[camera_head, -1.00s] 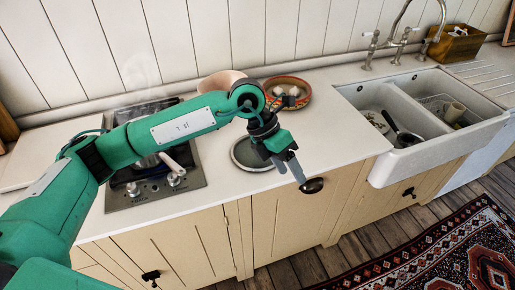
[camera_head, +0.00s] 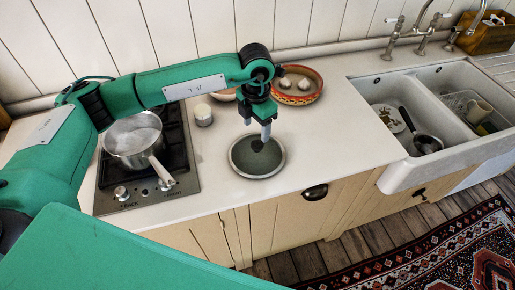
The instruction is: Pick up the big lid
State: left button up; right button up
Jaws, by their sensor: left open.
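The big lid (camera_head: 245,167) is a round, dark disc with a pale metal rim. It lies flat on the white counter between the stove and the sink. A dark knob shows near its middle. My left gripper (camera_head: 257,132) points down over the far part of the lid, its fingers apart and nothing held between them. Whether the fingertips touch the lid or its knob cannot be told. My right gripper is not in view.
A steaming pot (camera_head: 133,142) stands on the stove (camera_head: 107,188), its handle towards the lid. The sink (camera_head: 395,172) is on the right. Counter right of the lid is clear.

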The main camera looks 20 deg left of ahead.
aim_at(257, 144)
pick_arm(q)
notch_tip(257, 144, down, 2)
jog(key=shift+w+f, duration=0.15)
jog(key=shift+f+p, duration=0.8)
jog(key=shift+p, duration=0.05)
jog(key=f+p, duration=0.1)
jog(key=f, duration=0.2)
jog(key=shift+w+f+p, duration=0.15)
jog(key=shift+w+p, duration=0.05)
jog(key=shift+p, duration=0.15)
jog(key=shift+f, duration=0.4)
grip_shut()
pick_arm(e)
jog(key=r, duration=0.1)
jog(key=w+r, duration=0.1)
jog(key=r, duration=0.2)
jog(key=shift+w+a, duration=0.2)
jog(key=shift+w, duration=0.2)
